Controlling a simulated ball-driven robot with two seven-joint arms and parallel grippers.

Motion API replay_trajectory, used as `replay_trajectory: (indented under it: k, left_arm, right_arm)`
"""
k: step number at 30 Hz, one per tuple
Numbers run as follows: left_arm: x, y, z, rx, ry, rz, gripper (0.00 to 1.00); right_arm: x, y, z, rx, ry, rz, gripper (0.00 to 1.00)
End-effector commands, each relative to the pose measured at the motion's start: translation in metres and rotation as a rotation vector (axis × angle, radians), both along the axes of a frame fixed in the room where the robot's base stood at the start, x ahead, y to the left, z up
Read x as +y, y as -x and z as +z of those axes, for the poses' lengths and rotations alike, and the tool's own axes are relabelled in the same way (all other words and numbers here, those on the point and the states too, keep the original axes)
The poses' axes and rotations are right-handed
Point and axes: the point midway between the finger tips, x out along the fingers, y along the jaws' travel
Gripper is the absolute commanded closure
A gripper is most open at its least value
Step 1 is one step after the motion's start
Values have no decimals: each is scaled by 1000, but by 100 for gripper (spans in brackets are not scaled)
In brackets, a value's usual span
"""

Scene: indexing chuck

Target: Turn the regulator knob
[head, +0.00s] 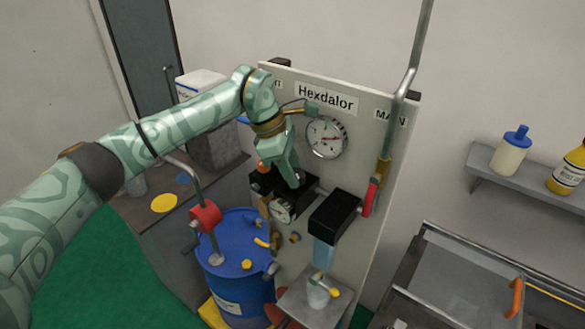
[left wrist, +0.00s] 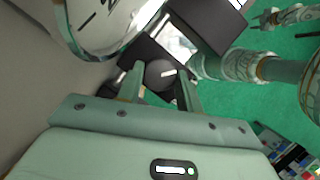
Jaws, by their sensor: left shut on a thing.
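The regulator is a black block (head: 262,180) on the grey panel, with a small dial gauge (head: 282,210) below it. My left gripper (head: 292,178) comes down over it from above, and its fingers hide most of the knob in the head view. In the left wrist view a dark round knob (left wrist: 160,74) with a pale mark sits between the two green fingers. My left gripper is shut on this knob.
The panel (head: 365,150) carries a large round gauge (head: 326,137) just right of my left wrist. A black-topped filter (head: 335,216) and a red-handled valve (head: 370,197) are further right. A blue drum (head: 238,285) stands below left. A shelf (head: 530,183) holds bottles at the right.

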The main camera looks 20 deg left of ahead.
Motion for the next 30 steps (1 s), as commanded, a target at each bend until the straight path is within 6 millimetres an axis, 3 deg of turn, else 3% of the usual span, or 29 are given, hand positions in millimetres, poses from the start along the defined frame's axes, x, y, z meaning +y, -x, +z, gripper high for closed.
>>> replay_trajectory:
  k: [9, 20, 21, 23, 30]
  left_arm:
    - [0, 0, 1, -11, 1, 279, 87]
    - [0, 0, 4, -9, 3, 328, 87]
    - [0, 0, 4, -9, 3, 328, 62]
    - [0, 0, 4, -9, 3, 328, 45]
    - [0, 1, 2, -5, 2, 327, 43]
  right_arm:
    - [0, 0, -20, 0, 0, 0, 64]
    - [0, 0, -20, 0, 0, 0, 64]
    - [0, 0, -20, 0, 0, 0, 64]
    - [0, 0, -20, 0, 0, 0, 64]
    - [-1, 0, -20, 1, 0, 0, 64]
